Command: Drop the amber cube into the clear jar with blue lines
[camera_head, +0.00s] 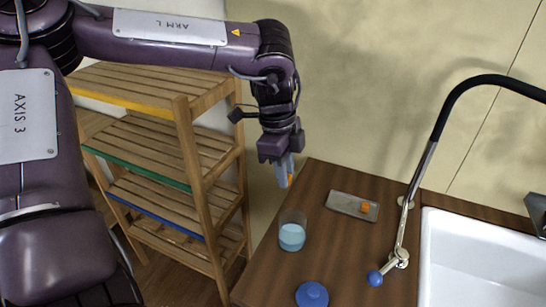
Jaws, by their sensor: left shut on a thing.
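My left gripper (285,181) points down over the far left edge of the wooden counter, higher than the jar and a little behind it. It is shut on the amber cube (291,177), which shows only as a small orange patch between the pale fingers. The clear jar (292,232) stands upright on the counter below the gripper. Its lower part looks light blue; separate blue lines are too small to make out. The cube is outside the jar and apart from it. My right gripper is not in view.
A grey tray (344,204) with a small orange piece (365,207) lies right of the jar. A round blue lid (312,294) lies in front. A black-hosed tap (401,258) and white sink (480,262) are at right. A wooden shelf rack (184,150) stands left of the counter.

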